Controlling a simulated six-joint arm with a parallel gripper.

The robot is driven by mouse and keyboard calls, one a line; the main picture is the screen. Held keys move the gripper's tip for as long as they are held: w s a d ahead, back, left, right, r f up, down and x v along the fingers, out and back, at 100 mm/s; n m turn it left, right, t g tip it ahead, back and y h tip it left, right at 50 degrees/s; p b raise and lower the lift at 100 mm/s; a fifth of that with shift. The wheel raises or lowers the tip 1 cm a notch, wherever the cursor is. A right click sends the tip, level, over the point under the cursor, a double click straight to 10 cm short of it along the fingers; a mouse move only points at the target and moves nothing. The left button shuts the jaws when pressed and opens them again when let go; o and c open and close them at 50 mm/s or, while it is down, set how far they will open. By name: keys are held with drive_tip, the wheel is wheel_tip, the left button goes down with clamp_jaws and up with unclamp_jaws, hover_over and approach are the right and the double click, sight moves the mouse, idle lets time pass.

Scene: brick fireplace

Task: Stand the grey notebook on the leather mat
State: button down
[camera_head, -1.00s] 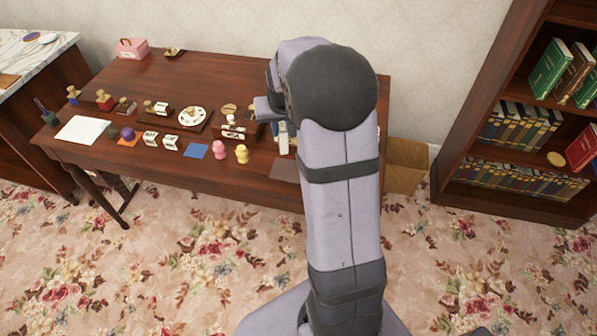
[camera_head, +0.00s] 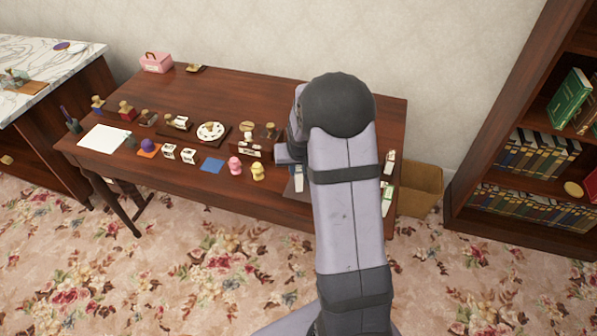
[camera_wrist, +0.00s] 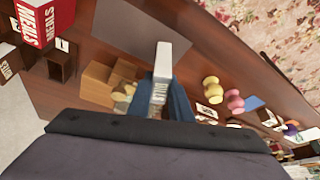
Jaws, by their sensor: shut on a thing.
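The grey notebook (camera_wrist: 172,60) shows in the wrist view as a pale upright-looking block with lettering, next to a blue surface (camera_wrist: 180,102). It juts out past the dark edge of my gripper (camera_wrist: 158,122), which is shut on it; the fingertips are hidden. The brownish-grey leather mat (camera_wrist: 158,18) lies flat near the table's front edge, beyond the notebook in the wrist view. In the head view, my arm hides most of the gripper, and a pale strip of the notebook (camera_head: 299,180) shows close over the mat (camera_head: 290,188). I cannot tell whether they touch.
A yellow figure (camera_head: 257,171) and a pink figure (camera_head: 235,166) stand left of the mat, beside a blue square (camera_head: 212,166). A red lettered box (camera_wrist: 42,30) and wooden blocks (camera_wrist: 98,82) are near the gripper. A cardboard box (camera_head: 420,190) stands right of the table.

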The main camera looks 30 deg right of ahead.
drive_tip(key=shift+f, duration=0.9)
drive_tip(key=shift+f, duration=0.2)
drive_tip(key=c, duration=1.6)
unclamp_jaws()
drive_tip(key=shift+r, duration=0.1)
